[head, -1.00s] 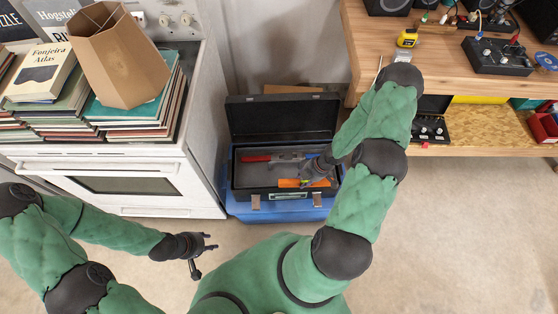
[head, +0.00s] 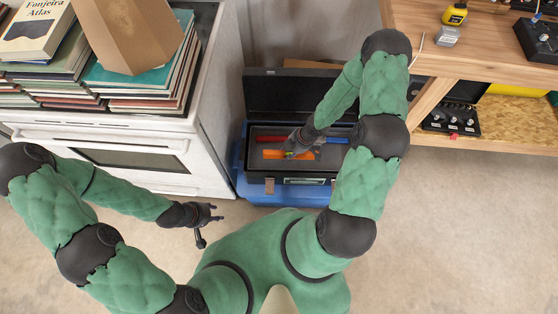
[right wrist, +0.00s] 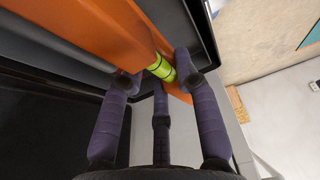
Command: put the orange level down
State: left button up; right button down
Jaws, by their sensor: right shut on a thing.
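The orange level (head: 273,154) is in my right gripper (head: 297,152), over or inside the open black toolbox (head: 285,95). I cannot tell whether it touches the toolbox floor. In the right wrist view, the fingers (right wrist: 157,80) close around the level (right wrist: 100,30) near its yellow-green vial (right wrist: 162,68). Part of the level is hidden by the gripper in the head view. My left gripper (head: 207,217) is open and empty, above the floor left of the toolbox.
A red tool (head: 270,138) and a blue tool (head: 332,141) lie in the toolbox. The toolbox stands on a blue box (head: 262,192). A white oven (head: 150,165) stands left. A wooden workbench (head: 480,60) stands right. The floor in front is clear.

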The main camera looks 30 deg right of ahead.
jog(key=a+f+b, duration=0.1)
jog(key=w+f+b, duration=0.1)
jog(key=f, duration=0.1)
jog(key=w+a+f+b, duration=0.1)
jog(key=shift+w+a+f, duration=0.1)
jog(key=shift+a+f, duration=0.1)
jog(key=shift+a, duration=0.15)
jog(key=b+x, duration=0.2)
jog(key=x, duration=0.1)
jog(key=shift+d+f+b, duration=0.3)
jog(key=shift+f+b, duration=0.05)
jog(key=shift+b, duration=0.05)
jog(key=shift+f, duration=0.15)
jog(key=c, duration=0.9)
grip_release()
